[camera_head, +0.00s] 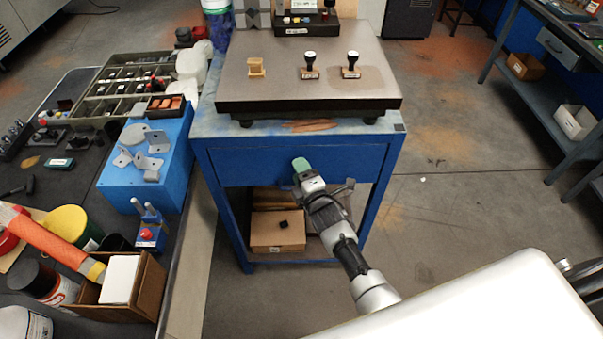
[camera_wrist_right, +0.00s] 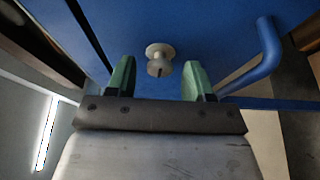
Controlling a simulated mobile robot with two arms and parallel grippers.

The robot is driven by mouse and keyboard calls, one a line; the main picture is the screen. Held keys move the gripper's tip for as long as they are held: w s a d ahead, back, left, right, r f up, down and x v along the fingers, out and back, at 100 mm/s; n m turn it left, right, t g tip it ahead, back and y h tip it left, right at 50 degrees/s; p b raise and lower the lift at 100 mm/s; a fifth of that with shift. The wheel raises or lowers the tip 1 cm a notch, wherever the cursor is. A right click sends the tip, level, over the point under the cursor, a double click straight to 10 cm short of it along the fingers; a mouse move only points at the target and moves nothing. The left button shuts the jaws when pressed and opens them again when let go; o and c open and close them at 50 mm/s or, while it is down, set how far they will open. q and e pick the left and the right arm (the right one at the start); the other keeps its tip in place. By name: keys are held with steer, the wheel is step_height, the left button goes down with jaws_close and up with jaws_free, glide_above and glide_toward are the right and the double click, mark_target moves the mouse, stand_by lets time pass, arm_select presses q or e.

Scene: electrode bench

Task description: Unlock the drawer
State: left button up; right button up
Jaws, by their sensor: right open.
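The blue drawer front (camera_head: 240,168) is under the top of a blue bench and appears closed. In the right wrist view, a pale round lock knob (camera_wrist_right: 159,52) with a dark slot stands out from the blue front (camera_wrist_right: 205,25). My right gripper (camera_head: 301,165) is at the drawer front in the head view and hides the lock there. In the right wrist view its green fingers (camera_wrist_right: 158,75) are apart, with the knob between and just beyond their tips. No contact with the knob is visible. My left gripper is not in view.
A blue curved bar (camera_wrist_right: 268,50) stands out to the right of the knob in the wrist view. A dark slab (camera_head: 300,90) with stamps lies on the bench above the drawer. A cardboard box (camera_head: 277,238) is on the shelf below. A cluttered table stands left.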

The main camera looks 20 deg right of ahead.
steer(key=s+d, duration=0.1)
steer(key=s, duration=0.9)
steer(key=shift+s+b, duration=0.4)
steer(key=shift+b, duration=0.05)
steer(key=shift+d, duration=0.1)
steer(key=s+f+m+g, duration=0.4)
steer(key=s+f, duration=0.3)
steer(key=f, duration=0.5)
steer(key=s+f+m+g, duration=0.4)
steer(key=s+f, duration=0.3)
steer(key=f, duration=0.5)
steer(key=s+d+f+m+g, duration=0.1)
steer(key=s+f+m+g, duration=0.2)
steer(key=s, duration=0.6)
steer(key=s+d+f+m+g+h, duration=0.1)
steer(key=s+d+f+m+g, duration=0.1)
steer(key=s+f, duration=0.4)
steer(key=s+d+f+m+g, duration=0.2)
steer(key=s+f+m+g, duration=0.1)
steer(key=s, duration=0.8)
steer(key=shift+s+f+m+g+h, duration=0.3)
steer(key=shift+f+m+g+h, duration=0.15)
steer(key=shift+f, duration=0.35)
steer(key=shift+a, duration=0.1)
steer(key=shift+c, duration=0.3)
